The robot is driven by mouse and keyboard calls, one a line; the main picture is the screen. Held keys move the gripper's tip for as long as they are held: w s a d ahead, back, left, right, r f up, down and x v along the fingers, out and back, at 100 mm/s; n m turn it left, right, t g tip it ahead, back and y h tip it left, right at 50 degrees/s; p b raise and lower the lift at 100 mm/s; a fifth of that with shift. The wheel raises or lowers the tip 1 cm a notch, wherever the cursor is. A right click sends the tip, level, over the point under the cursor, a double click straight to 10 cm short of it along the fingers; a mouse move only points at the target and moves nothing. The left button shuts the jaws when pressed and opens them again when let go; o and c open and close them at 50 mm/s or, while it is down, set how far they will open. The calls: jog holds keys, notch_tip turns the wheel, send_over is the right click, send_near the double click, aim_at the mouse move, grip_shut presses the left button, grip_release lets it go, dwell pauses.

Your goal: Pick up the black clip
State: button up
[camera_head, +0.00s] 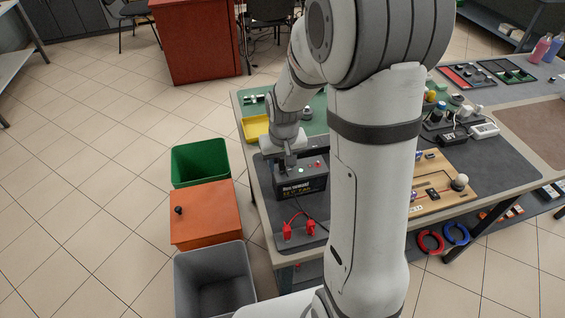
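My gripper (285,168) points down at the left end of the top of a black battery-like box (302,186). The fingertips are small and dark here, so I cannot tell whether they are open or shut, or touching anything. I cannot clearly make out the black clip; my gripper or my arm may hide it. A thin dark cable runs over the mat in front of the box toward my arm. Two red clips (287,231) on a red lead stand on the dark mat (262,190) in front of the box.
A yellow tray (255,128) lies behind my gripper. Left of the table stand a green bin (199,161), an orange box (205,214) with a black knob, and a grey bin (214,280). My arm covers the table's middle. A wooden board (432,203) with parts lies to the right.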

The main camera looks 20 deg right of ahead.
grip_shut()
dwell(0.4)
notch_tip(320, 180, up, 10)
jog(key=shift+r, duration=0.1)
jog(key=shift+r+p, duration=0.9)
jog(key=shift+r, duration=0.55)
